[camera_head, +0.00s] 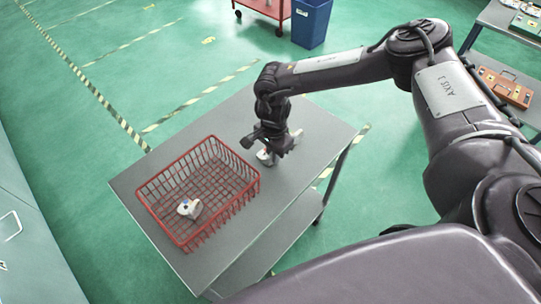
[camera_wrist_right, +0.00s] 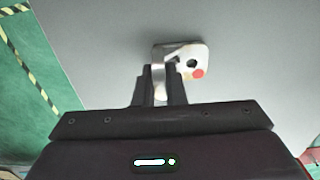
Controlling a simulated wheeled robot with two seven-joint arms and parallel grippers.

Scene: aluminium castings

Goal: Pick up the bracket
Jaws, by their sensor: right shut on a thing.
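A bracket (camera_wrist_right: 188,56) of pale metal with a round dark hole and a red spot shows in the right wrist view, between and beyond the fingers. In the head view the bracket (camera_head: 265,157) is partly hidden under my right gripper (camera_head: 270,150). My right gripper (camera_wrist_right: 160,88) is shut on the bracket, at or just above the grey table top (camera_head: 300,115); I cannot tell whether they touch. My left gripper is not in view.
The basket stands on the left part of the table, close to my right gripper. The table's right side is largely clear. A blue bin (camera_head: 310,24) and a red cart (camera_head: 264,8) stand on the floor behind. A shelf with an orange case (camera_head: 505,88) is at the right.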

